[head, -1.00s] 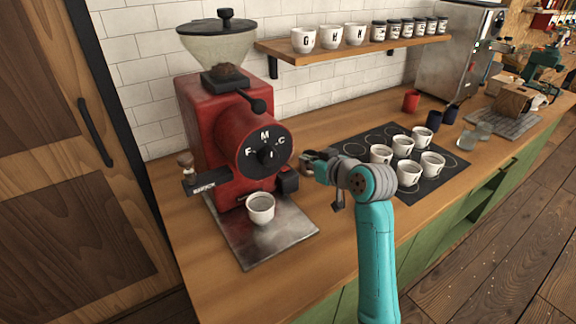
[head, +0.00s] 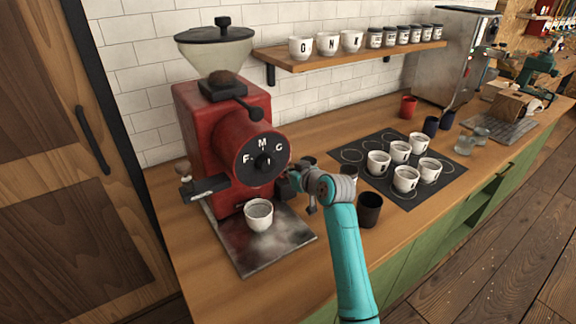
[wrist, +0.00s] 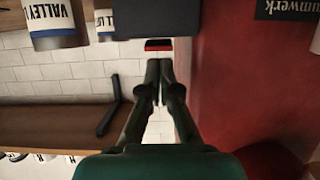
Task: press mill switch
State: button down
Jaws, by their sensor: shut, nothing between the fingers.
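The red mill (head: 215,125) stands at the left of the counter, with a glass hopper on top and a round black dial on its front. In the wrist view its red side (wrist: 245,70) fills the right. A dark box (wrist: 157,20) sits beside that side, with a small red and black part, which looks like the switch (wrist: 158,45), at its edge. My gripper (wrist: 160,62) is shut and empty. Its fingertips point at the switch, just short of it in the picture; I cannot tell whether they touch. In the head view my gripper (head: 293,186) is at the mill's right side, partly hidden.
A white cup (head: 259,214) stands on the metal tray (head: 265,247) under the mill. A dark cup (head: 370,210) stands right of my arm. Several white cups stand on a black mat (head: 398,190). A wall shelf (head: 350,57) holds cups and jars.

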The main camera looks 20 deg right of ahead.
jog(key=shift+f, duration=0.3)
jog(key=shift+s+d+f, duration=0.1)
jog(key=shift+s+f, duration=0.05)
jog(key=shift+f, duration=0.3)
jog(key=shift+r, duration=0.1)
jog(key=shift+r, duration=0.75)
jog(key=shift+r, duration=0.1)
